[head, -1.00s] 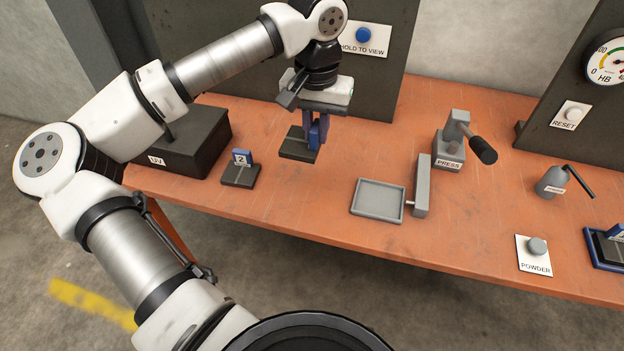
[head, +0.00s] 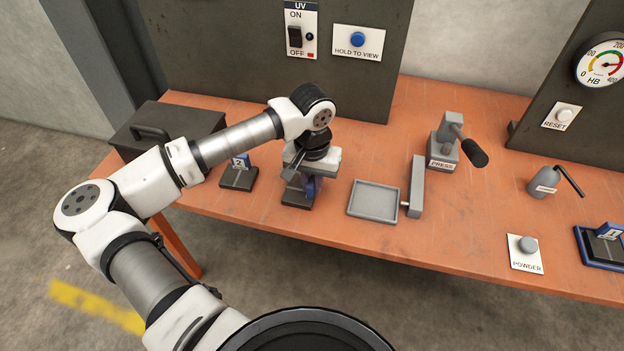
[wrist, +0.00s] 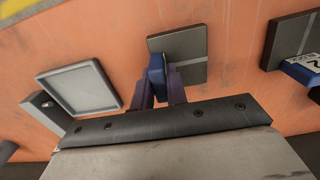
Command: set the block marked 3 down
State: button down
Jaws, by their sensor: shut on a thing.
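The held block (head: 293,197) has a dark grey square base with a blue upright tag; its number is not visible. My gripper (head: 312,188) is shut on the blue tag. In the wrist view, my gripper's fingers (wrist: 161,84) pinch the tag from both sides, and the dark base (wrist: 193,48) with a thin light line lies beyond them. The base is level and at or very near the orange bench top (head: 330,250); I cannot tell if it touches. It sits between the block marked 2 (head: 238,178) and the grey tray (head: 373,201).
The block marked 2 also shows at the right of the wrist view (wrist: 290,40). A press (head: 447,150) stands right of the tray. A dark UV box (head: 150,130) is behind my arm. Another block in a blue holder (head: 602,245) is at far right. Bench behind my gripper is clear.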

jog(key=shift+f+b, duration=0.15)
jog(key=shift+b, duration=0.15)
jog(key=c, duration=1.4)
grip_release()
jog(key=shift+r, duration=0.2)
jog(key=shift+r+p, duration=0.15)
jog(key=shift+p, duration=0.3)
notch_tip(320, 180, up, 12)
jog(key=b, duration=0.2)
jog(key=shift+b, duration=0.3)
